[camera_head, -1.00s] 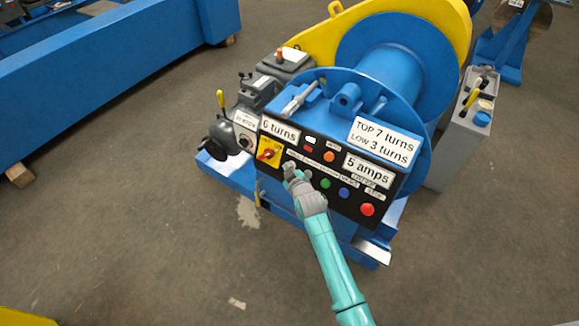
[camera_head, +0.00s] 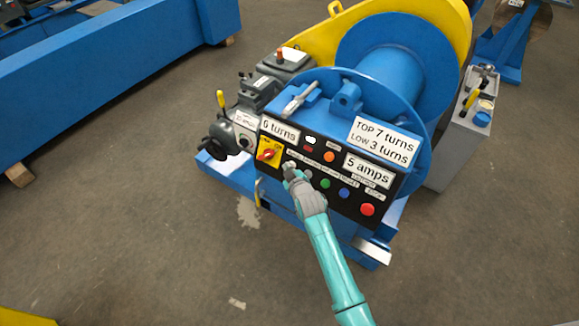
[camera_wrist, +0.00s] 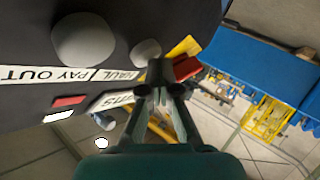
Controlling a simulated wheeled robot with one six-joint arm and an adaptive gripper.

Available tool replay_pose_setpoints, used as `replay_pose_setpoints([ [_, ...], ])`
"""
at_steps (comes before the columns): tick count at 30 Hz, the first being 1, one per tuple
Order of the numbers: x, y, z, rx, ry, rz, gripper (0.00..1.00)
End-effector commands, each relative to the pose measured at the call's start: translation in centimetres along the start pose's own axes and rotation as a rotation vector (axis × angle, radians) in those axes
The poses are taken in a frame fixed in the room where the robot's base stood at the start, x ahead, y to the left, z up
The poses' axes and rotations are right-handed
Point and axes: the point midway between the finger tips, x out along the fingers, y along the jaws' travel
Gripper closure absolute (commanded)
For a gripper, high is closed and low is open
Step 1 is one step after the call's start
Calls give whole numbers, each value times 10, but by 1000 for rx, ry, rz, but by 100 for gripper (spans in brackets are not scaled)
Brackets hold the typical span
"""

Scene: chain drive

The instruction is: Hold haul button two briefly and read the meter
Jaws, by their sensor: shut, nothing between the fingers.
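A black control panel (camera_head: 355,204) is on the front of a blue winch. My gripper (camera_head: 290,170) is at the panel's left part, shut and empty. In the wrist view, my closed fingertips (camera_wrist: 159,68) are beside a grey round button (camera_wrist: 146,52) near a white label reading HAUL (camera_wrist: 118,76). I cannot tell whether they touch it. A larger grey button (camera_wrist: 83,40) sits by a PAY OUT label (camera_wrist: 73,75). A white card reading "5 amps" (camera_head: 368,170) is on the panel. No meter reading is legible, and "two" is not legible on any button.
The panel also has a yellow-and-red switch (camera_head: 269,151), an orange light (camera_head: 329,157), and green (camera_head: 325,183), blue (camera_head: 344,193) and red (camera_head: 367,210) buttons. A grey box (camera_head: 465,135) stands right of the winch. The floor in front is clear.

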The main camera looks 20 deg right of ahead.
Motion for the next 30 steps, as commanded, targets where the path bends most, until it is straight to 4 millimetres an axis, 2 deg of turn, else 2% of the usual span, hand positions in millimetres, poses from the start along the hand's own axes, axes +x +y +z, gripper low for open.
replay_pose_setpoints([
  [11,-1,0,0,0,0,0,100],
  [22,-12,-9,-8,0,0,0,100],
  [30,-13,-10,-9,0,0,0,100],
])
